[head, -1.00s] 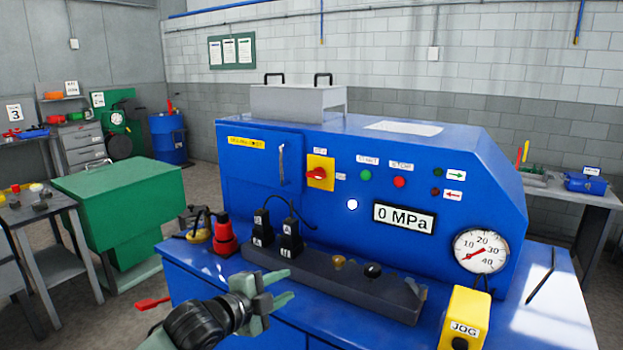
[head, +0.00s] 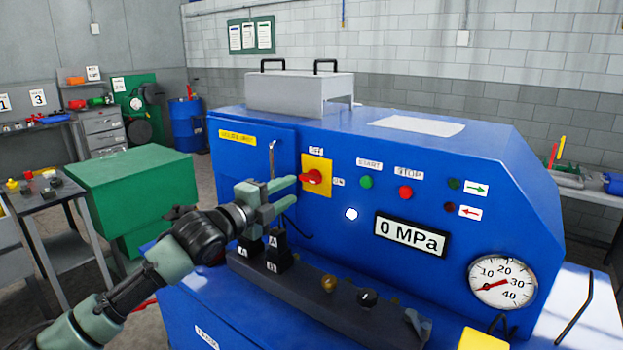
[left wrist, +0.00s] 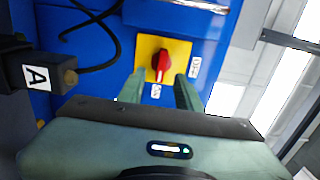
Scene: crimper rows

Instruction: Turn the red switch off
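The red switch (head: 312,177) is a rotary knob on a yellow plate (head: 318,163) on the blue machine's front. A label reading OFF is above the plate and another label, seemingly ON, is to its right. The knob's handle lies roughly level, in line with the right-hand label. In the left wrist view the red switch (left wrist: 161,66) is just beyond the fingertips. My left gripper (head: 292,192) is open and empty, just left of and slightly below the knob. In the left wrist view my left gripper (left wrist: 160,86) has its fingers apart. My right gripper is not in view.
Below stand black plugs (head: 276,252) marked with letters, with a cable, on a dark rail (head: 310,295). A door handle (head: 272,160) sticks out behind the gripper. Green (head: 366,182) and red (head: 405,192) buttons and a display (head: 411,236) are to the right.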

